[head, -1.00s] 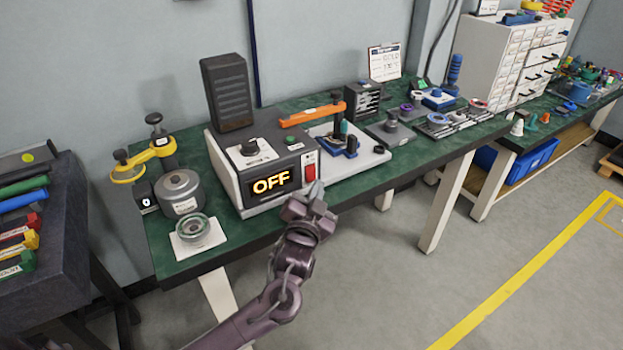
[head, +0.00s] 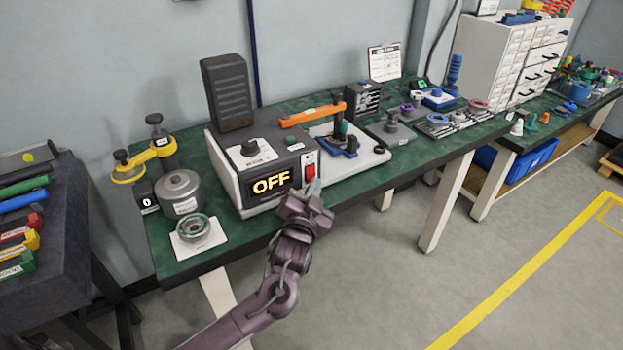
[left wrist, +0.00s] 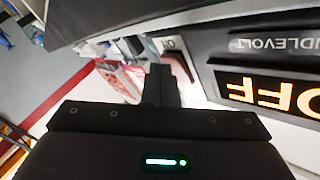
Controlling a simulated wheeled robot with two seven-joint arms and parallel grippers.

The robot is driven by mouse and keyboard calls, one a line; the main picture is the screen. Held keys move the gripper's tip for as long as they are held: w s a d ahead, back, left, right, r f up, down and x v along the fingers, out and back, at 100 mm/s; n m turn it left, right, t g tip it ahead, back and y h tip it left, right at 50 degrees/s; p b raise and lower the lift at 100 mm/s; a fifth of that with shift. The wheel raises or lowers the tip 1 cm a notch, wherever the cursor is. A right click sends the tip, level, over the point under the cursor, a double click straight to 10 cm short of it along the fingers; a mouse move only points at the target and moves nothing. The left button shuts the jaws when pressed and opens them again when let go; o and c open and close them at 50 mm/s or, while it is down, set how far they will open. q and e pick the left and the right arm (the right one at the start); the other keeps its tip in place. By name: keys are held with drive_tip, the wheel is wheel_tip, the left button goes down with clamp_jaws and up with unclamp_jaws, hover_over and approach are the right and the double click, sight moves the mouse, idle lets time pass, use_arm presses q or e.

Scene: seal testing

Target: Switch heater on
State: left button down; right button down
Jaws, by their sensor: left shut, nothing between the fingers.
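The heater (head: 265,172) is a grey and white box on the green bench, and its display (head: 271,183) reads OFF in glowing orange. A red rocker switch (head: 310,172) sits on its front, right of the display. My left gripper (head: 314,188) is shut and empty, with its fingertips just in front of the switch's lower part. In the left wrist view the shut fingers (left wrist: 162,82) point toward the switch (left wrist: 178,68), which they partly hide. The display (left wrist: 270,92) appears upside down there. I cannot tell whether the fingertips touch the switch. My right gripper is not in view.
A round metal pot (head: 179,192) and a glass dish on a white pad (head: 182,248) stand left of the heater. The floor (head: 390,290) in front of the bench is clear.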

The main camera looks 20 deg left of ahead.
use_arm(q)
drive_tip(key=shift+w+a, duration=0.1)
idle(0.3)
drive_tip(key=shift+s+d+r+p, duration=0.1)
drive_tip(key=shift+s+d+p, duration=0.4)
drive_tip(key=shift+d, duration=0.1)
drive_tip(key=s+d, duration=0.1)
drive_tip(key=s+d+p, duration=0.2)
drive_tip(key=d, duration=0.1)
drive_tip(key=shift+r, duration=0.3)
drive_tip(key=shift+f, duration=0.1)
idle(0.4)
